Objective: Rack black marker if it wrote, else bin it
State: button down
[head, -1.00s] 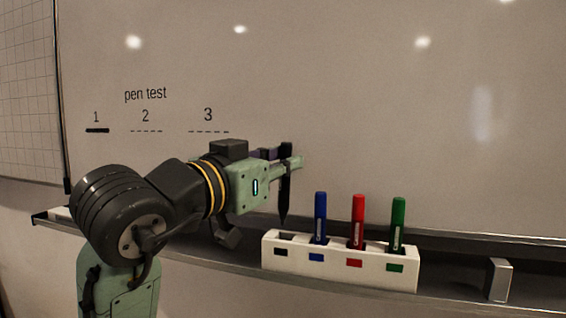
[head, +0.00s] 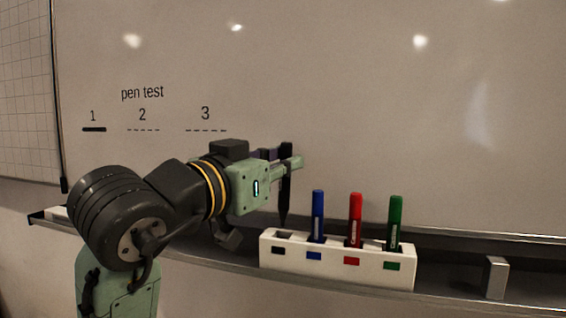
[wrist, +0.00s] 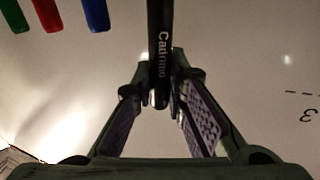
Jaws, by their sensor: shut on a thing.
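My gripper (head: 287,164) is shut on the black marker (head: 285,195) and holds it upright, tip down. The marker's tip is just above the empty black-labelled slot at the left end of the white rack (head: 340,264). I cannot tell whether the tip has entered the slot. In the wrist view the black marker (wrist: 160,40), with white lettering, stands between my fingertips (wrist: 172,98). On the whiteboard (head: 400,120), under "pen test", a solid black stroke (head: 94,129) lies below 1. Only dashed lines lie below 2 and 3.
Blue (head: 318,215), red (head: 355,218) and green (head: 395,222) markers stand in the rack's other slots, close to the right of my gripper. A grey-white block (head: 496,277) stands on the tray (head: 450,290) farther right. No bin is in view.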

aim_at(282, 191)
jog(key=shift+f+b, duration=1.55)
jog(key=shift+f, duration=0.6)
jog(key=c, duration=1.5)
grip_release()
jog(key=shift+c, duration=0.2)
jog(key=shift+o, duration=0.3)
jog(key=o, duration=0.5)
